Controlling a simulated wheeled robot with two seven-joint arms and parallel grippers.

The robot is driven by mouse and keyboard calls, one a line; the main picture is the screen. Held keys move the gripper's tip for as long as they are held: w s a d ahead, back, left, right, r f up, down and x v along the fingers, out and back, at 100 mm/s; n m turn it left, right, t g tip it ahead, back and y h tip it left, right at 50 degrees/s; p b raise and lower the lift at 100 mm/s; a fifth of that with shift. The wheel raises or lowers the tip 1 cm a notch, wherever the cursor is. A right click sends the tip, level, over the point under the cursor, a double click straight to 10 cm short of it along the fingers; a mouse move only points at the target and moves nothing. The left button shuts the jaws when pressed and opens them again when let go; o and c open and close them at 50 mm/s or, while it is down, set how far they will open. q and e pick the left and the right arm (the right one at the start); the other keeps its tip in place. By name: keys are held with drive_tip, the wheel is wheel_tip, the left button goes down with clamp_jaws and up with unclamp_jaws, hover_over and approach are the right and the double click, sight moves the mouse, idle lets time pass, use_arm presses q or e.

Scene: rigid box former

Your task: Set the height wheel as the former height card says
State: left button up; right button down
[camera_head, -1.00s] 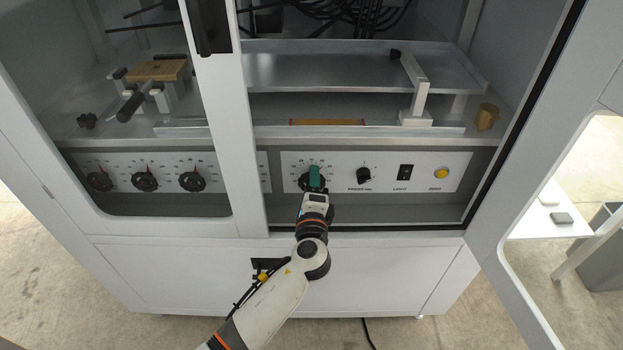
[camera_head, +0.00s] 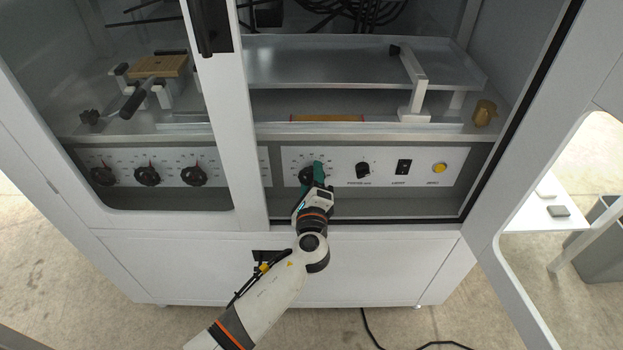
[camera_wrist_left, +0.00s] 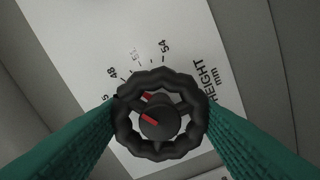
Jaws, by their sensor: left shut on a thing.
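The height wheel (camera_wrist_left: 159,77) is a black scalloped ring with a hub and red marks, on a white panel lettered "HEIGHT mm". The marks point up-left, roughly toward the 48 and 51 figures; the exact reading is unclear. My left gripper (camera_wrist_left: 160,110) is shut on the wheel, one green finger at each side of its rim. In the head view, my left gripper (camera_head: 318,173) covers part of the height wheel (camera_head: 305,176). I cannot make out a former height card in these views. My right gripper is out of view.
To the right of the wheel are a black rotary knob (camera_head: 362,170), a light switch (camera_head: 404,167) and a yellow button (camera_head: 439,168). Three black dials (camera_head: 147,175) sit behind the left door frame. A metal tray (camera_head: 330,68) is above. An open door (camera_head: 520,220) stands at right.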

use_arm(q)
drive_tip(key=o, duration=1)
drive_tip(key=shift+c, duration=0.2)
drive_tip(key=s, duration=1.2)
drive_tip(key=shift+p, duration=0.35)
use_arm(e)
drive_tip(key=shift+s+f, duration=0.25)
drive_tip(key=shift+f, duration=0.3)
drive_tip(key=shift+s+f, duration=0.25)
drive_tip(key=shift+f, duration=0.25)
